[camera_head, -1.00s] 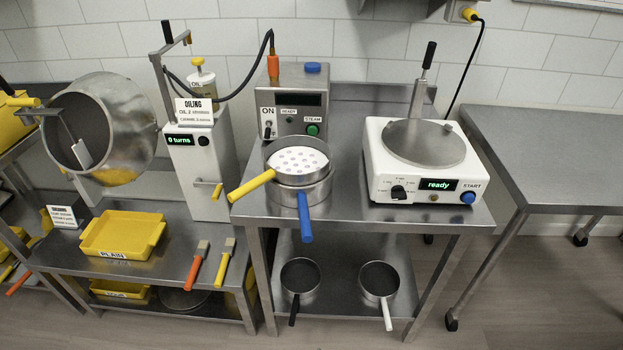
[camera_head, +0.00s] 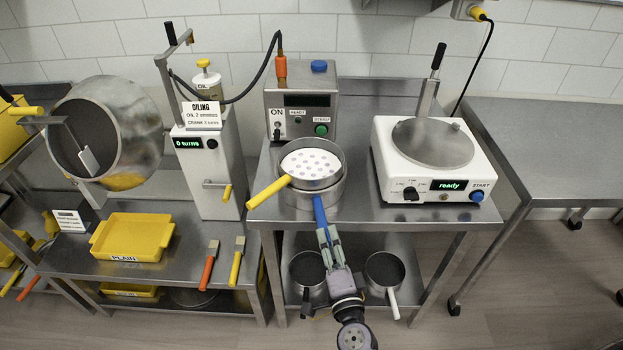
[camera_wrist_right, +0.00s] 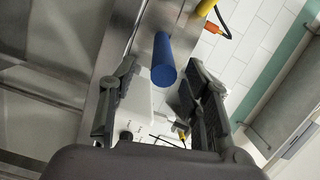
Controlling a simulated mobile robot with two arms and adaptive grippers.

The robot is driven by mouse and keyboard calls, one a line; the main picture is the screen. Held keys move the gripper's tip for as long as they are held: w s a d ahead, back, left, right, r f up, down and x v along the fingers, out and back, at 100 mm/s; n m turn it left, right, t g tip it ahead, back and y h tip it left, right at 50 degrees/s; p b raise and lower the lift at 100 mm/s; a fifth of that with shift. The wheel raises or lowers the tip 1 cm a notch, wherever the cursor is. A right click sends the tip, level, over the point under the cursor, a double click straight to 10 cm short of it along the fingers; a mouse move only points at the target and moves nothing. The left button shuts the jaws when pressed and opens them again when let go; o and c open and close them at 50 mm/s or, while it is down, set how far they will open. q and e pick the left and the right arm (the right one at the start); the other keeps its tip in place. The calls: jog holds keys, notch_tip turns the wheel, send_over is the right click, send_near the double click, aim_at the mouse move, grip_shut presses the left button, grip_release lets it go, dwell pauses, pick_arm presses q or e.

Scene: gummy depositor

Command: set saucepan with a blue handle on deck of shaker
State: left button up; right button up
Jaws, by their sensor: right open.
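The saucepan with a blue handle (camera_head: 299,199) sits on the steel table under a steamer basket with a yellow handle (camera_head: 268,191). Its blue handle (camera_head: 319,209) points toward me and slightly right. My right gripper (camera_head: 326,237) is open at the handle's near end. In the right wrist view, the blue handle (camera_wrist_right: 163,62) shows between the two spread fingers (camera_wrist_right: 160,90); I see no clear contact. The white shaker (camera_head: 387,177) stands to the right, its round steel deck (camera_head: 432,143) empty and its display reading "ready". My left gripper is not in view.
A steamer box (camera_head: 300,105) stands behind the pans. Two more saucepans, one white-handled (camera_head: 385,270), are on the lower shelf near my right arm. The oiling machine (camera_head: 210,170) and a yellow tray (camera_head: 132,238) are left. A bare table (camera_head: 560,150) is right.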

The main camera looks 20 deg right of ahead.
aim_at(322, 215)
jog(key=w, duration=0.2)
jog(key=shift+w+d, duration=0.2)
jog(key=shift+w, duration=0.15)
jog(key=shift+w+p, duration=0.6)
jog(key=shift+w, duration=2.05)
jog(key=shift+s, duration=0.1)
jog(key=shift+c, duration=0.3)
jog(key=shift+a, duration=0.1)
grip_shut()
jog(key=shift+r, duration=0.25)
